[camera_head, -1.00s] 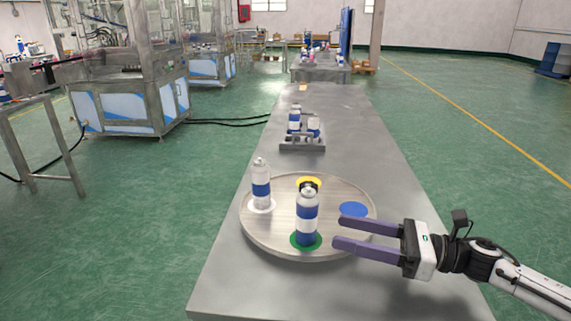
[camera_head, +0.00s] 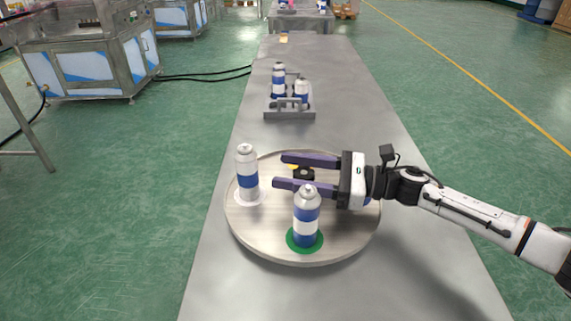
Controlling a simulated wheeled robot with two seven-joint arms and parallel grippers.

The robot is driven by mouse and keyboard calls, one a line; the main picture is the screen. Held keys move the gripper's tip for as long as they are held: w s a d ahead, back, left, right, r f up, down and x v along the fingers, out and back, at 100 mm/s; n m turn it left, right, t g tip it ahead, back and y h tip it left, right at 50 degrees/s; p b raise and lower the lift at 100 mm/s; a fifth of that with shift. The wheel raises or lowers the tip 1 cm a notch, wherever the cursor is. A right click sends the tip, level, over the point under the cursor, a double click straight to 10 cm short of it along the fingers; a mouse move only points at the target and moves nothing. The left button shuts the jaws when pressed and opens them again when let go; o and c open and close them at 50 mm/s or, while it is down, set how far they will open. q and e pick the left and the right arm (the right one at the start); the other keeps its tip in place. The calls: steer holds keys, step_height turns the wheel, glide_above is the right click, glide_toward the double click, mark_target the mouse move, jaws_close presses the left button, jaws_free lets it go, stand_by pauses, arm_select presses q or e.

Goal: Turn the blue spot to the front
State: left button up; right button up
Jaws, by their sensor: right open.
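The round turntable (camera_head: 262,232) lies on the metal table. Its blue spot (camera_head: 374,201) is at the right, mostly hidden behind my right gripper (camera_head: 279,171). A white-and-blue can (camera_head: 306,216) stands on the green spot (camera_head: 290,242) at the front. Another such can (camera_head: 246,172) stands on the white spot (camera_head: 241,198) at the left. The yellow spot (camera_head: 292,166) is at the back, mostly covered. My right gripper is open over the turntable, fingers pointing left. A small black part (camera_head: 304,173) shows between its fingers; contact cannot be told. My left gripper is not in view.
A grey metal holder (camera_head: 289,115) with white-and-blue cans (camera_head: 279,80) stands farther back on the long table (camera_head: 330,60). The table is clear between the holder and the turntable and at the front. Machines stand at the far left.

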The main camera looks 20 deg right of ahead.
steer(key=shift+x, duration=0.75)
jaws_close()
steer(key=shift+w, duration=0.1)
